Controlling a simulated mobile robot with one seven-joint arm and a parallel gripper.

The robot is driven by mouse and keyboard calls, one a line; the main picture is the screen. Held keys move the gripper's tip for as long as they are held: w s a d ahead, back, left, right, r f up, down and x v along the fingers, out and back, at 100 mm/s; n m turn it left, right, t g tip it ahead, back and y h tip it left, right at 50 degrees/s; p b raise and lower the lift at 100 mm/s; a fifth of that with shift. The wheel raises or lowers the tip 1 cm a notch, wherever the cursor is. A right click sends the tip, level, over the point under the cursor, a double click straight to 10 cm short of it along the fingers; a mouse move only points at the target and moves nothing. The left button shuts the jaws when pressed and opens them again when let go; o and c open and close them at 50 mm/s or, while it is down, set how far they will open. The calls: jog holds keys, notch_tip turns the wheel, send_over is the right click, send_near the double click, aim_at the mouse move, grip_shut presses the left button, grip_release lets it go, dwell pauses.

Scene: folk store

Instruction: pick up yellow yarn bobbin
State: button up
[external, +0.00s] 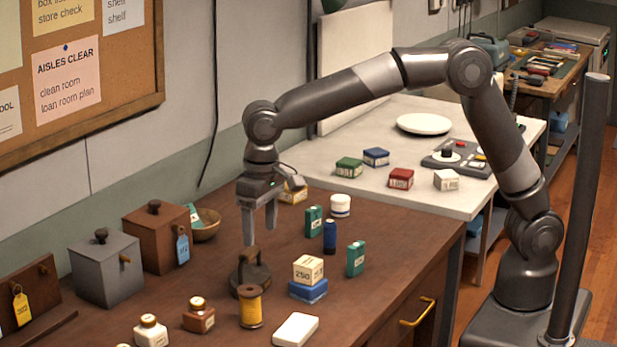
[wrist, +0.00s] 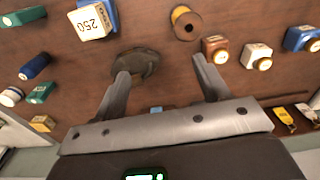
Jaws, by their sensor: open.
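The yellow yarn bobbin (external: 250,308) stands upright on the brown wooden table, near its front. It has brown ends and yellow thread. In the wrist view the bobbin (wrist: 186,22) shows at the top, just right of centre, beyond my fingertips. My gripper (external: 260,234) is open and empty above the table, pointing down. In the external view it is farther back than the bobbin, over a dark round metal weight with a handle (external: 250,274). In the wrist view the weight (wrist: 137,66) lies near the left finger. The bobbin is apart from the fingers.
Near the bobbin are a brown bottle (external: 199,318), a white bottle (external: 150,332), a white block (external: 296,329) and a cream box (external: 308,269) on a blue one. A blue bottle (external: 330,236) and green boxes stand behind. Grey (external: 106,270) and brown (external: 157,238) boxes line the wall.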

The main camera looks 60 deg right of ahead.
send_over(251, 307)
jog(key=w+d, duration=0.1)
notch_tip(251, 307, down, 4)
jog(key=r, duration=0.1)
notch_tip(251, 307, down, 11)
jog(key=shift+d+f, duration=0.1)
jog(key=shift+f, duration=0.1)
jog(key=c, duration=1.1)
